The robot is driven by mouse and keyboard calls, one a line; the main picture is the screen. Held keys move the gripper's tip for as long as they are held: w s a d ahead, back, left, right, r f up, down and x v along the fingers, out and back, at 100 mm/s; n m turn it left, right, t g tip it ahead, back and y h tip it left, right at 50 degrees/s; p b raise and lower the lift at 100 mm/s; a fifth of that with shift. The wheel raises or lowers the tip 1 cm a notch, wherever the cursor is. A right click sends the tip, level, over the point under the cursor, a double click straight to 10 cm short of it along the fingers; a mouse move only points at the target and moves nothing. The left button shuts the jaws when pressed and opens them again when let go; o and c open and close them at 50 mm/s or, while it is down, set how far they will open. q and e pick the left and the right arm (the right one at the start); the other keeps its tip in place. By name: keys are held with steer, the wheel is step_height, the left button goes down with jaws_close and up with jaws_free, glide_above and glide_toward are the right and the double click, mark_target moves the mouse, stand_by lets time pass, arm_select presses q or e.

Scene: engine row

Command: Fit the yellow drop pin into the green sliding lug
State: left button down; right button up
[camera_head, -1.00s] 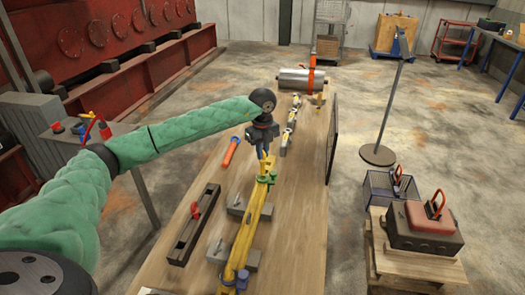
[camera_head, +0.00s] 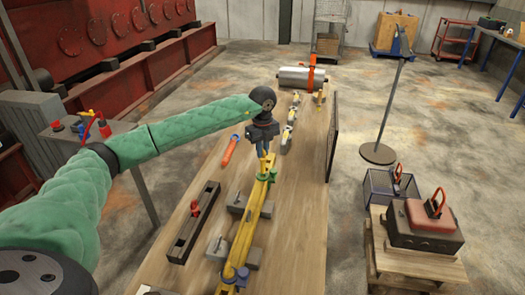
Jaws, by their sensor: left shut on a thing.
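A long yellow bar (camera_head: 243,240) runs along the wooden table on grey blocks. My left gripper (camera_head: 264,153) points down over the bar's far end. It is shut on a small yellow piece at its fingertips, which I take to be the yellow drop pin (camera_head: 269,161). The pin is mostly hidden by the fingers and merges with the yellow bar behind it. The green sliding lug (camera_head: 264,178) shows as a small green patch on the bar just below the gripper. I cannot tell whether the pin is in the lug or only over it. My right gripper is out of view.
A dark channel tray with a red part (camera_head: 181,243) lies left of the bar. An orange tube (camera_head: 230,150) lies farther back. A metal cylinder (camera_head: 300,78) and several small fittings are at the table's far end. The table right of the bar is clear.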

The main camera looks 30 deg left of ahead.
mark_target(263, 172)
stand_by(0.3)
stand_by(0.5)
arm_select(q)
steer(key=shift+b, duration=0.45)
stand_by(0.4)
steer(key=shift+f+b, duration=2.45)
steer(key=shift+f, duration=1.4)
stand_by(0.3)
steer(key=c, duration=1.4)
jaws_free()
steer(key=shift+o, duration=0.2)
steer(key=shift+r, duration=0.15)
